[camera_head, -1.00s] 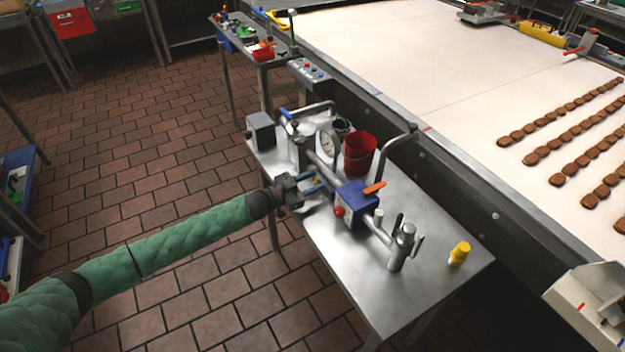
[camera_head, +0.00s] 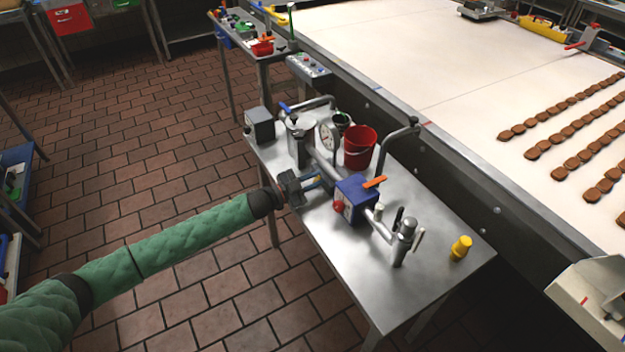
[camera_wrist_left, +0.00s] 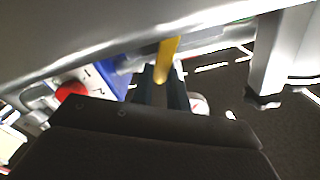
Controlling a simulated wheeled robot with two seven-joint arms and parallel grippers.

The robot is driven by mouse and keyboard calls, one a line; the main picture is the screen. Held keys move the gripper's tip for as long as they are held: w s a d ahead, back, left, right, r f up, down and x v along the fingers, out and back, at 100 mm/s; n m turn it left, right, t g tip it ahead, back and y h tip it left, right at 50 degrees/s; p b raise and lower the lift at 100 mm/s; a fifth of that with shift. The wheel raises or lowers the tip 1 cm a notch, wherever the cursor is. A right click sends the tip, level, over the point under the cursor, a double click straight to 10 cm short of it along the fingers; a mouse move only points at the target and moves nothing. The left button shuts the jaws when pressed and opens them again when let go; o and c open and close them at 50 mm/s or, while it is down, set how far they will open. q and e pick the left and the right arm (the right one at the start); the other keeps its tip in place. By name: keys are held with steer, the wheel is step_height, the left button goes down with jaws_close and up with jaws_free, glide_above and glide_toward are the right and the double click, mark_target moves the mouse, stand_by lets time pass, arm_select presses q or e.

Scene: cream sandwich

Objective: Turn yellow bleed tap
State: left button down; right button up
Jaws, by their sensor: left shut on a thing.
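My left gripper (camera_head: 312,183) reaches the near side of the steel pipe assembly (camera_head: 325,170) on the small steel table. The left wrist view shows its two dark fingers (camera_wrist_left: 160,88) shut on the yellow tap lever (camera_wrist_left: 168,55), under the pipe. In the head view the tap is small and mostly hidden by the fingers. Just right of the gripper is a blue box (camera_head: 352,200) with a red knob (camera_head: 339,206) and an orange lever (camera_head: 375,182). The box and red knob (camera_wrist_left: 70,92) also show in the left wrist view. My right gripper is not in view.
A pressure gauge (camera_head: 327,137) and red bucket (camera_head: 360,147) stand behind the pipe. A pale conveyor (camera_head: 450,70) with biscuit rows runs behind. Tiled floor (camera_head: 160,180) is free at left.

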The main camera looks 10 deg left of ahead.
arm_select(q)
steer(key=shift+s+d+f+m+b, duration=0.15)
steer(key=shift+s+m, duration=0.05)
steer(key=shift+m, duration=0.35)
steer(key=shift+s+d+f+m+b, duration=0.1)
steer(key=shift+s+f+m+b, duration=0.05)
steer(key=shift+m, duration=0.4)
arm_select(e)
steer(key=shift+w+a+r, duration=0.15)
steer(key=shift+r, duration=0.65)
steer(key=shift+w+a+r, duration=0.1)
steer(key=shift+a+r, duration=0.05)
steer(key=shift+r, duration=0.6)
arm_select(q)
steer(key=c, duration=1.4)
jaws_free()
steer(key=shift+o, duration=0.2)
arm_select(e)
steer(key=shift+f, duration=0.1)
